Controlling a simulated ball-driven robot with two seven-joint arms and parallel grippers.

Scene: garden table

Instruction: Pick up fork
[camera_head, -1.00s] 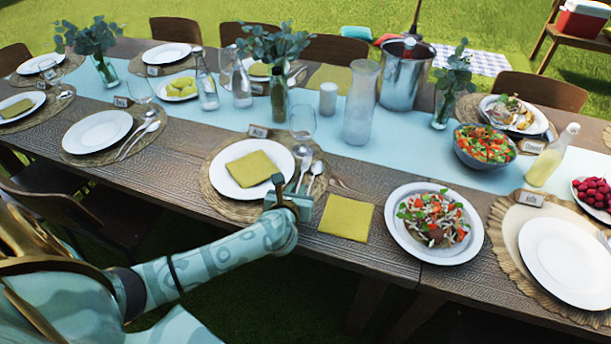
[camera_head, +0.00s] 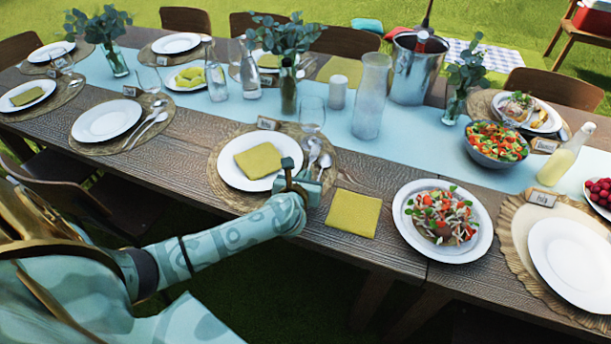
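Two pieces of silver cutlery (camera_head: 315,154) lie at the right side of the middle plate (camera_head: 237,181), on its woven placemat (camera_head: 222,197). Their upper ends look rounded, and I cannot tell whether either is the fork. My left gripper (camera_head: 299,172) is at the plate's right edge, over the lower part of this cutlery, and hides the handles. Its fingers are too small and turned away to show whether they are open or touching anything. My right gripper is not in view.
A folded yellow napkin (camera_head: 258,160) lies on the middle plate, and another (camera_head: 351,213) lies right of my gripper. A salad plate (camera_head: 407,232) is further right. A glass (camera_head: 311,112) and a name card (camera_head: 268,123) stand behind the cutlery. More cutlery (camera_head: 148,126) lies at the left setting.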

